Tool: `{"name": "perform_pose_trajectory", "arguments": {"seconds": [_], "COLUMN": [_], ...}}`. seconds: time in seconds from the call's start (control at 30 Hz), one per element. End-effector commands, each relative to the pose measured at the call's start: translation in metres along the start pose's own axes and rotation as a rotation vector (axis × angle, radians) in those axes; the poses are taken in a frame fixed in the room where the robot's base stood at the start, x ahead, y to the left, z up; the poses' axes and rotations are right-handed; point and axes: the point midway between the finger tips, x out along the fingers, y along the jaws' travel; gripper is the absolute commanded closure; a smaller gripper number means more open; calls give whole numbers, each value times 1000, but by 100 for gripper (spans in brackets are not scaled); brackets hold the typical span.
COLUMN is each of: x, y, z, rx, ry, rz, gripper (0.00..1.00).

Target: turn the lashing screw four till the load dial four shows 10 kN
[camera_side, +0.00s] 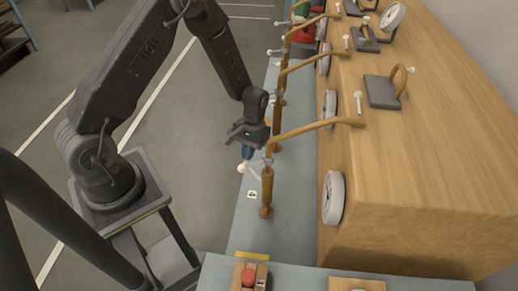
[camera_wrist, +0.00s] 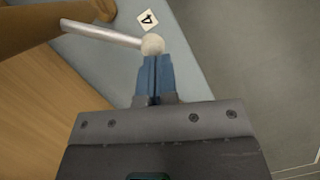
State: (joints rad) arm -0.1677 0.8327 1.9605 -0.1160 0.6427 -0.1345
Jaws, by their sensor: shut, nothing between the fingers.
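Lashing screw four is a brown post (camera_side: 267,190) at the near end of the row, with a brown rod running to the wooden crate. The wrist view shows its pale handle bar (camera_wrist: 100,33) ending in a white ball knob (camera_wrist: 153,44). A tag marked 4 (camera_wrist: 147,19) lies beyond the knob. My gripper (camera_wrist: 157,58) is shut with nothing held, its blue fingertips right at the knob; I cannot tell whether they touch it. In the side view my gripper (camera_side: 247,152) hangs just left of the post. The nearest dial (camera_side: 333,198), likely dial four, is seen obliquely; its reading is illegible.
More posts, rods and dials (camera_side: 329,103) run along the wooden crate (camera_side: 430,150) toward the back. A red button (camera_side: 248,278) sits on a box at the front. The grey floor (camera_side: 190,120) left of the narrow ledge is open.

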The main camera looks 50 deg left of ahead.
Motion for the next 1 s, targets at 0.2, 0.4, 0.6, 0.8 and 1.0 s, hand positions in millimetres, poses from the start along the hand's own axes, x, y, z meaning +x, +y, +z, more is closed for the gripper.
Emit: {"name": "perform_pose_trajectory", "arguments": {"seconds": [0.2, 0.4, 0.6, 0.8, 1.0], "x": [5, 8, 9, 10, 10], "y": [-9, -12, -13, -13, -13], "z": [15, 24, 27, 28, 28], "rx": [-129, -209, -243, -247, -246], "ry": [-4, -4, -3, -3, -3], "rz": [39, 63, 74, 75, 75], "gripper": [100, 100, 100, 100, 100]}}
